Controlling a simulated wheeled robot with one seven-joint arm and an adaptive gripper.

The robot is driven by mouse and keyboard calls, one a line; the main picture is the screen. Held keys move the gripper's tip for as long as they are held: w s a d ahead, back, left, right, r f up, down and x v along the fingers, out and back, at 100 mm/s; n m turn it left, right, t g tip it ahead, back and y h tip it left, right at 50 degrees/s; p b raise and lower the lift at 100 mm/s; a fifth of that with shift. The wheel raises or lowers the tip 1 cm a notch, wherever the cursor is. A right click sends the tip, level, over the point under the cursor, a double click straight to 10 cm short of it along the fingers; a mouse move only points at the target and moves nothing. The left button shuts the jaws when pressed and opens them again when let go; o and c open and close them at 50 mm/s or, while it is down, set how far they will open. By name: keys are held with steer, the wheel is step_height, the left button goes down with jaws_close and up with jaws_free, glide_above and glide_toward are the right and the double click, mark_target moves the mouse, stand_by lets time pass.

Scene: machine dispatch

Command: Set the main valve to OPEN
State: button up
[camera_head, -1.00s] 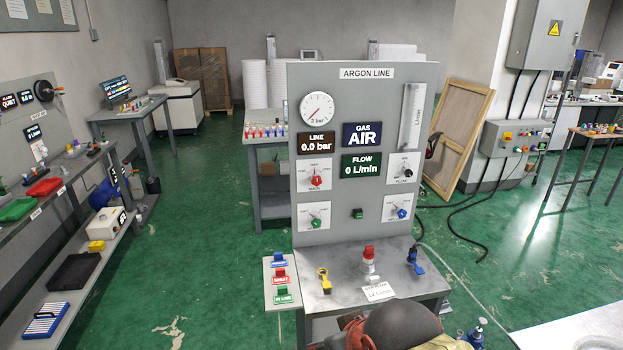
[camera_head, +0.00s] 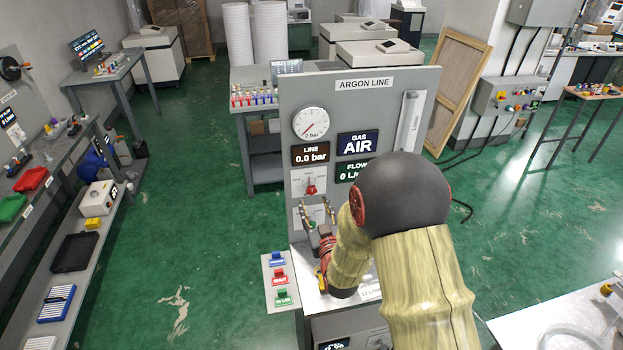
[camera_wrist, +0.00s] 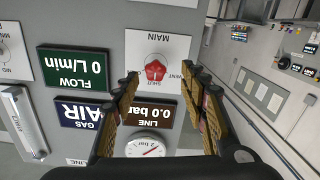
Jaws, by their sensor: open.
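The main valve is a red knob (camera_head: 311,187) on a white plate on the panel's left side, below the LINE display. It also shows in the wrist view (camera_wrist: 156,71), upside down, with the word MAIN above it and VENT at its right. The knob's exact setting is too small to read surely. My gripper (camera_head: 317,210) is open and empty, a little below the knob in the head view. In the wrist view my gripper's fingertips (camera_wrist: 160,73) stand to either side of the knob, apart from it. Whether they are level with it in depth I cannot tell.
The LINE display (camera_head: 310,155) reads 0.0 bar and the GAS display (camera_head: 358,144) reads AIR. The gauge (camera_head: 311,123) sits above. My arm hides the panel's lower right and most of the bench. Blue, red and green tags lie on a side shelf (camera_head: 268,292).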

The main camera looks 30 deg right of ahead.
mark_target(312, 193)
steer(key=shift+t, duration=0.3)
steer(key=x, duration=0.5)
steer(key=p+x, duration=0.1)
steer(key=x, duration=0.1)
steer(key=shift+d+r, duration=0.15)
steer(key=shift+d, duration=0.25)
steer(key=shift+c, duration=0.7)
jaws_close()
